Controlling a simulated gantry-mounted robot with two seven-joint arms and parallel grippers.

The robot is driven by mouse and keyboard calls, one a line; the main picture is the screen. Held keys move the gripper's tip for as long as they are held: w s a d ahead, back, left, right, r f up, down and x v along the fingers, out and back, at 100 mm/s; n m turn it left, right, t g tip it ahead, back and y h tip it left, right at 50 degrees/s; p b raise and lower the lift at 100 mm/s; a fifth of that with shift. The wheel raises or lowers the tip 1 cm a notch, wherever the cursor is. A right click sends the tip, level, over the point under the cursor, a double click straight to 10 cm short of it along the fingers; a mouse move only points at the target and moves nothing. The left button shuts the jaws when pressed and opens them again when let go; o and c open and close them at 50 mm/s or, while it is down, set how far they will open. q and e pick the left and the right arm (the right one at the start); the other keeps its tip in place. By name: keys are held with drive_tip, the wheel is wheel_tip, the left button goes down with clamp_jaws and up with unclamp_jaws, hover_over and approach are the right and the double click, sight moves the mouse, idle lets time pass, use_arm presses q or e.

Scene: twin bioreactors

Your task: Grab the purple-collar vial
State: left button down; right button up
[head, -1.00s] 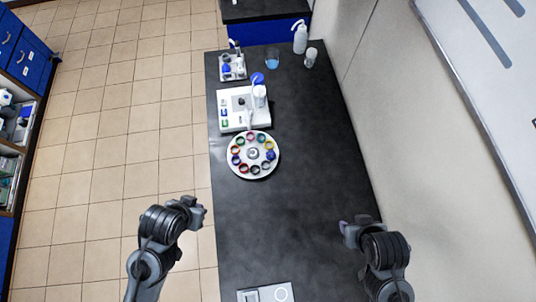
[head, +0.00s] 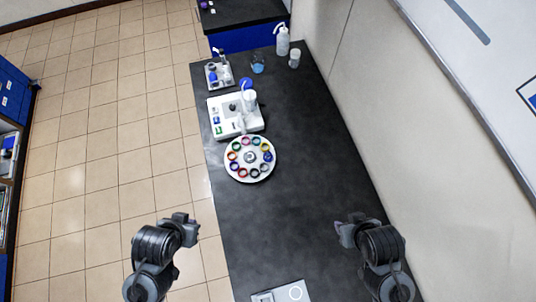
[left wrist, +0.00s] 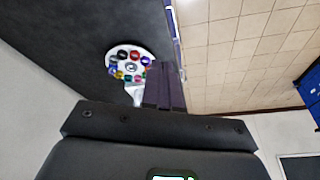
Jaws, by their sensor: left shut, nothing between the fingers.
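A round white carousel (head: 250,178) stands on the black bench and holds a ring of collared vials. The carousel also shows beyond my fingers in the left wrist view (left wrist: 147,52). My left gripper (head: 190,230) is over the bench's left edge, well short of the carousel; its dark fingers (left wrist: 164,88) are together and empty. My right gripper (head: 342,230) is over the bench's right side, far from the carousel; its jaw opening is unclear.
Behind the carousel stands a white device (head: 236,124) with a bottle (head: 250,100). Further back are a small tray (head: 218,75), a beaker (head: 257,65) and a wash bottle (head: 282,42). A pale device (head: 285,292) lies at the near edge. The bench's middle is clear.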

use_arm(q)
drive_tip(key=c, duration=1.8)
unclamp_jaws()
drive_tip(key=shift+c, duration=0.2)
drive_tip(key=o, duration=1)
drive_tip(key=shift+a, duration=0.2)
drive_tip(key=shift+o, duration=0.2)
drive_tip(key=shift+f, duration=0.1)
